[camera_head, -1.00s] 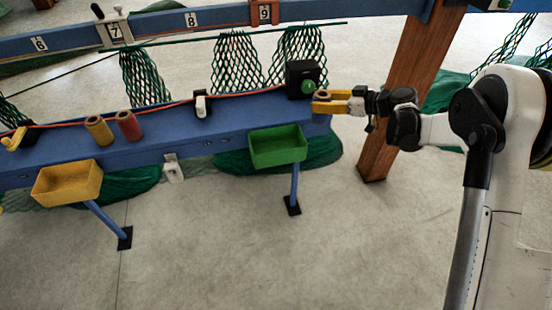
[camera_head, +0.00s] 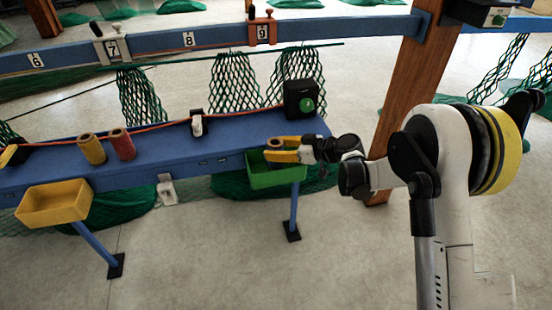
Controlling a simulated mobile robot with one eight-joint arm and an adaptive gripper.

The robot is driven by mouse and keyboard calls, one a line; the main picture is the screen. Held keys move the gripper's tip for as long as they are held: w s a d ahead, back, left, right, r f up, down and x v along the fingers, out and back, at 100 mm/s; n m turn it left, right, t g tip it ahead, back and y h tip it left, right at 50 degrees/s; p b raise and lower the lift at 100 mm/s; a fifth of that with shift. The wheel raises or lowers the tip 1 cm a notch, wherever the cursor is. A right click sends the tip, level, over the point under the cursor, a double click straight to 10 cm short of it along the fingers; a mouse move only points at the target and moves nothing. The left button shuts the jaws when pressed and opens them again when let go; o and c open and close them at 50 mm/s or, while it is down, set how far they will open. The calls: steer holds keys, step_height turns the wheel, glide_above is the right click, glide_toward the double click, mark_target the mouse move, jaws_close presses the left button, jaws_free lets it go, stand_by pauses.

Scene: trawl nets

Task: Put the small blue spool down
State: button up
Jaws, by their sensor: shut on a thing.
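My gripper (camera_head: 273,148), with yellow fingers, reaches in from the right and is shut on a small spool (camera_head: 276,141). The spool's brown ringed top shows between the fingers; most of its side is hidden, so I cannot make out its blue colour. The gripper and spool appear over the back part of the green tray (camera_head: 290,177), close to the front edge of the blue bench (camera_head: 222,145). I cannot tell the exact height above them.
A yellow spool (camera_head: 92,150) and a red spool (camera_head: 122,145) stand on the bench at left. A black box with a green button (camera_head: 300,98) stands behind the gripper. A yellow tray (camera_head: 55,205) hangs at front left. A wooden post (camera_head: 408,85) rises at right.

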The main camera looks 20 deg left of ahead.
steer(key=shift+f+b, duration=0.6)
steer(key=shift+f, duration=0.95)
steer(key=shift+f, duration=0.15)
steer(key=o, duration=1.2)
